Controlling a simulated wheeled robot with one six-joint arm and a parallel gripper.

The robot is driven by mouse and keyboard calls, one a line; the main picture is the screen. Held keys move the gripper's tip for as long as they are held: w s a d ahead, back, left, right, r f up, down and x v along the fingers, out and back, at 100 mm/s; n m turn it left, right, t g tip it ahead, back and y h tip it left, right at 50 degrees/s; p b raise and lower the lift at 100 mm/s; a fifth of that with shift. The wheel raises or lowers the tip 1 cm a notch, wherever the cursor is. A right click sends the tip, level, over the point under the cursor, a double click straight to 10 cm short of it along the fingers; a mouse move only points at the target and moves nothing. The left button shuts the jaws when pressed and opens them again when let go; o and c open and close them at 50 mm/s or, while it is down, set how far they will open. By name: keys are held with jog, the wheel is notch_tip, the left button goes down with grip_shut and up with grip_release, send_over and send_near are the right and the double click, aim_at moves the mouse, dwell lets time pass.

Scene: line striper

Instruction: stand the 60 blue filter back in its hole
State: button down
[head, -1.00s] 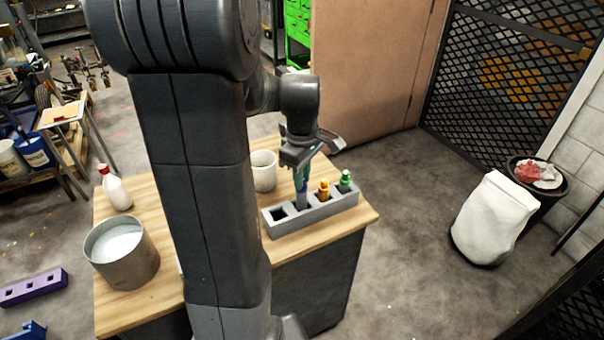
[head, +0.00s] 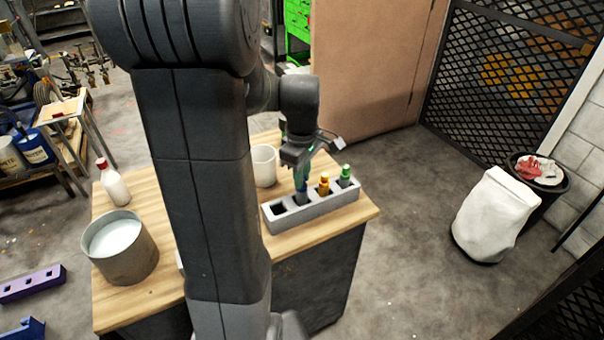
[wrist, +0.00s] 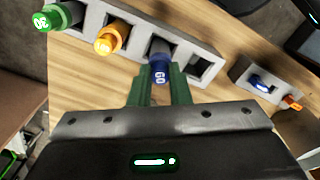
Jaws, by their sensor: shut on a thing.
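The blue filter (wrist: 160,68), marked 60 on its cap, is between the green fingers of my gripper (wrist: 159,84), which is shut on it. In the head view the blue filter (head: 302,186) is upright at the second hole from the left of the grey rack (head: 332,212). Its lower end seems to be inside that hole, but how deep is hard to tell. My gripper (head: 300,170) is just above the rack. The leftmost hole is empty. The orange filter (head: 323,185) and green filter (head: 345,175) stand in the holes to the right.
A white cup (head: 263,166) stands behind the rack, near my arm. A metal pot (head: 120,262) and a red-capped bottle (head: 113,185) are on the wooden table's left side. The wrist view shows a small grey holder (wrist: 247,72) with a blue item at the right.

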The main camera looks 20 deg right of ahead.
jog(key=shift+f+b, duration=0.45)
jog(key=shift+f, duration=0.25)
jog(key=c, duration=0.9)
grip_release()
jog(key=shift+c, duration=0.2)
jog(key=shift+r, duration=0.15)
jog(key=shift+r+p, duration=3.05)
jog(key=shift+r, duration=0.4)
jog(key=shift+f, duration=0.1)
notch_tip(320, 180, down, 7)
jog(key=b, duration=0.6)
